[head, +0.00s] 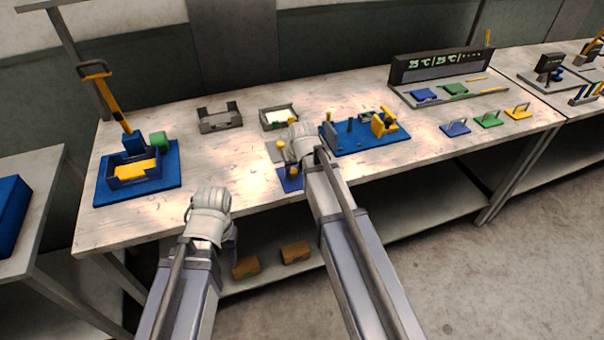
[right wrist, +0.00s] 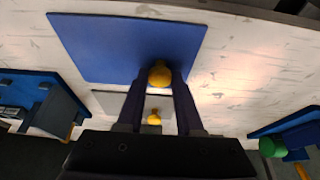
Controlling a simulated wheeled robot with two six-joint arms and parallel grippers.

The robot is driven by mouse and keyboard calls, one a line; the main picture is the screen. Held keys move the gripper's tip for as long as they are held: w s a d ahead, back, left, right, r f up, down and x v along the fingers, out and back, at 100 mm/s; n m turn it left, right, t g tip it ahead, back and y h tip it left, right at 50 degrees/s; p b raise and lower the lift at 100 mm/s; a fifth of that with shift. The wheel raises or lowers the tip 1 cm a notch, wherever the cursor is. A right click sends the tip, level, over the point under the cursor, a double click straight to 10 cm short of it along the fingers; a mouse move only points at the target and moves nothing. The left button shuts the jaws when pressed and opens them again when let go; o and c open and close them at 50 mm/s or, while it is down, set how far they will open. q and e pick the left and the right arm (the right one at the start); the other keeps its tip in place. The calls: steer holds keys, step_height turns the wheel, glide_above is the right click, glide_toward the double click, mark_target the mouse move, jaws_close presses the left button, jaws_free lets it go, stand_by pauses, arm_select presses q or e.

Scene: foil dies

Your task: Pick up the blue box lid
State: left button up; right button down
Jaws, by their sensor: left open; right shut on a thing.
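The blue box lid (right wrist: 120,45) is a flat blue plate with a yellow knob (right wrist: 159,75). My right gripper (right wrist: 160,80) is shut on that knob in the right wrist view. In the head view the blue lid (head: 290,181) shows near the table's front edge, partly hidden by my right gripper (head: 302,150). I cannot tell whether the lid is clear of the table. A grey lid (head: 276,153) with a yellow knob lies just behind it. My left gripper (head: 211,207) is open and empty at the front edge; its fingertips are mostly hidden.
A blue fixture with a yellow clamp (head: 384,122) stands right of my right gripper. A press on a blue base (head: 110,194) stands at the left end. Two grey trays (head: 219,119) sit at the back. The table between the press and the lids is clear.

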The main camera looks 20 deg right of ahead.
steer(key=shift+r, duration=0.1)
step_height(320, 180, up, 9)
steer(key=p, duration=0.8)
steer(key=shift+f+p, duration=0.2)
steer(key=shift+p, duration=0.15)
steer(key=shift+r, duration=0.1)
steer(key=shift+a, duration=0.15)
